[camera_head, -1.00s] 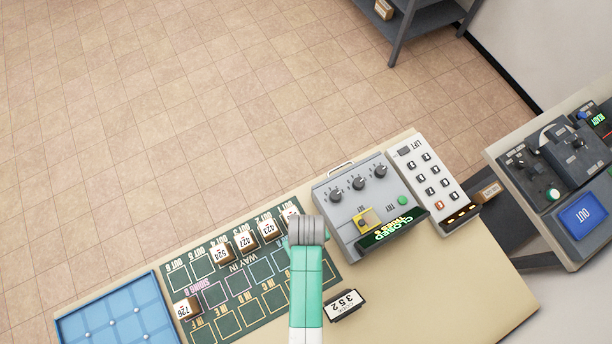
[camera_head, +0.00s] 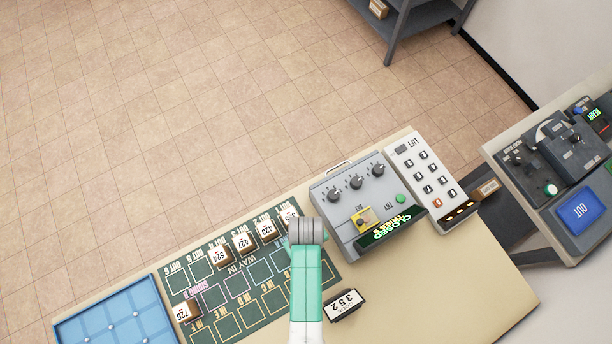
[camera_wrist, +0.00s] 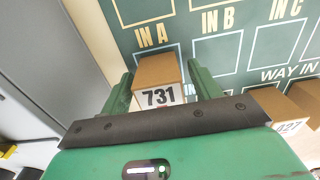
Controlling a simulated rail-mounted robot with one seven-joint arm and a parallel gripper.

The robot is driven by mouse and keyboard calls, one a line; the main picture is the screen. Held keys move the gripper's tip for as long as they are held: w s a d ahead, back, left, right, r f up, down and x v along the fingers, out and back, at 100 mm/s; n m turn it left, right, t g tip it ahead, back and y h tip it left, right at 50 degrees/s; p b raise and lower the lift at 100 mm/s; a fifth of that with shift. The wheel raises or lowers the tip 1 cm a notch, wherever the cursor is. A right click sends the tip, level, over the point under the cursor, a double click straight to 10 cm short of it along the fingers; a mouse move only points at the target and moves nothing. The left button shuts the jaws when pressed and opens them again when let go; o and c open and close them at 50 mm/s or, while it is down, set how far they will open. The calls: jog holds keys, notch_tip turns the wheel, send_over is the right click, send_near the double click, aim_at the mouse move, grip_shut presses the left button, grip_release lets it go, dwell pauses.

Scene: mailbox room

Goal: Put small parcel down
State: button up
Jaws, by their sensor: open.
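The small brown parcel (camera_head: 288,216) with a white label sits at the right end of a row of similar parcels on the green board (camera_head: 266,325). In the wrist view, this parcel (camera_wrist: 158,72) reads 731 and stands between my gripper's two green fingers. My gripper (camera_wrist: 160,88) is open, with a finger on either side of it; narrow gaps show, and I cannot tell whether either finger touches. In the head view, my gripper (camera_head: 292,238) is mostly hidden under my wrist. The slot under the parcel is hidden.
Parcels 427 (camera_head: 243,241) and 524 (camera_head: 222,256) stand left in the row; 726 (camera_head: 187,311) stands at the board's left end. A grey dial box (camera_head: 350,212) is close on the right. A 352 sign (camera_head: 345,304) and blue tray (camera_head: 118,318) flank the board.

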notch_tip(320, 180, up, 12)
jog(key=shift+r+p, duration=0.15)
jog(key=shift+p, duration=0.5)
jog(key=w+r+m+t, duration=0.1)
jog(key=w+r+t, duration=0.65)
jog(key=r, duration=0.85)
jog(key=w+r+m+t, duration=0.2)
jog(key=w+r+t, duration=0.3)
jog(key=w+r, duration=0.85)
jog(key=s+r+m+t, duration=0.1)
jog(key=s+r+t, duration=0.3)
jog(key=r, duration=0.9)
jog(key=s+r+m+t, duration=0.1)
jog(key=s+r+t, duration=0.3)
jog(key=r, duration=0.9)
jog(key=s+r+t, duration=0.4)
jog(key=s+r, duration=0.2)
jog(key=r, duration=0.7)
jog(key=shift+m, duration=0.4)
